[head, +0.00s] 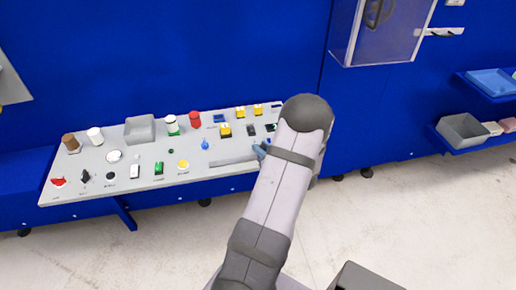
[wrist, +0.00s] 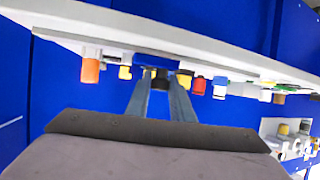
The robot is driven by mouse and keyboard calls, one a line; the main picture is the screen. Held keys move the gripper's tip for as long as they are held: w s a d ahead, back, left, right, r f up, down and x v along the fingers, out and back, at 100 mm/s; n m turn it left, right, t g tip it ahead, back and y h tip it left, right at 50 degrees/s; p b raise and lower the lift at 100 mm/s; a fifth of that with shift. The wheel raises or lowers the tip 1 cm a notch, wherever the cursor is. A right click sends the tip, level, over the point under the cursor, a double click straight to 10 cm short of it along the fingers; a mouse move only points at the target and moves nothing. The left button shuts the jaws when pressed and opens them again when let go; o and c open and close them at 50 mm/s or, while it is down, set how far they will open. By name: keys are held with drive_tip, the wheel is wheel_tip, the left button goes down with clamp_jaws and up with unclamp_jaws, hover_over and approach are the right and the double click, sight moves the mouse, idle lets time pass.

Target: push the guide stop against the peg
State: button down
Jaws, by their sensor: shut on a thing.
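My gripper (wrist: 159,88) reaches to the panel's edge in the wrist view, its two fingers close together around a small dark block (wrist: 155,84). This block may be the guide stop, but its shape is mostly hidden. In the head view my gripper (head: 260,151) shows only as blue-grey fingertips at the right end of a flat grey rail (head: 225,163); my arm hides the rest. I cannot tell for certain which part is the peg. A small blue upright piece (head: 205,145) stands behind the rail, apart from my fingers.
The sloping grey panel (head: 100,185) carries several knobs and buttons, a grey open box (head: 140,130), a red cylinder (head: 195,119) and yellow-topped parts (head: 225,130). A clear-fronted cabinet (head: 375,35) hangs behind right. Bins stand on shelves at far right. Floor in front is clear.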

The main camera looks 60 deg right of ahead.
drive_tip(key=c, duration=1.8)
unclamp_jaws()
drive_tip(key=shift+b+v, duration=0.55)
drive_tip(key=shift+v, duration=3.1)
